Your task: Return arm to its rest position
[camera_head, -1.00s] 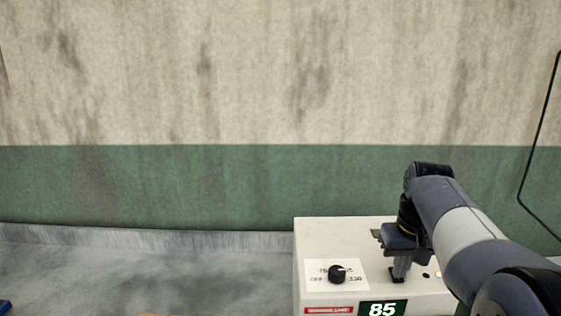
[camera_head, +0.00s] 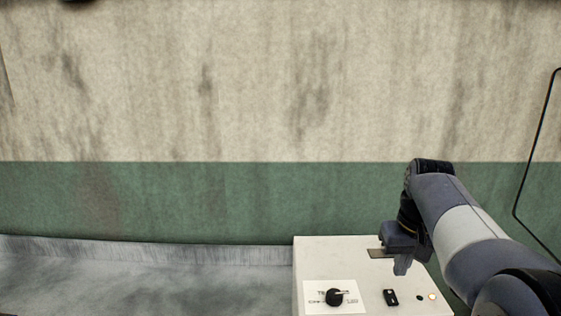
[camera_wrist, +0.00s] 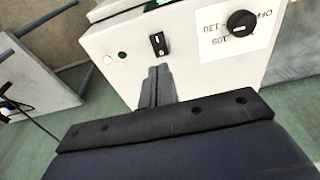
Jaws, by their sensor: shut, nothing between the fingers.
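My gripper (camera_head: 402,266) is shut and empty. In the head view it hangs over the right part of a white control box (camera_head: 315,262), above and behind a black rocker switch (camera_head: 390,297). In the wrist view my gripper (camera_wrist: 158,72) points at the box (camera_wrist: 125,45), with its closed fingertips just short of the switch (camera_wrist: 158,44). I cannot tell whether they touch the box.
The box has a black knob (camera_head: 334,297) on a white label and a lit lamp (camera_head: 432,296). A grey surface (camera_head: 140,275) lies left of it. A green and cream wall (camera_head: 200,200) stands behind. A black cable (camera_head: 537,140) hangs at the right.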

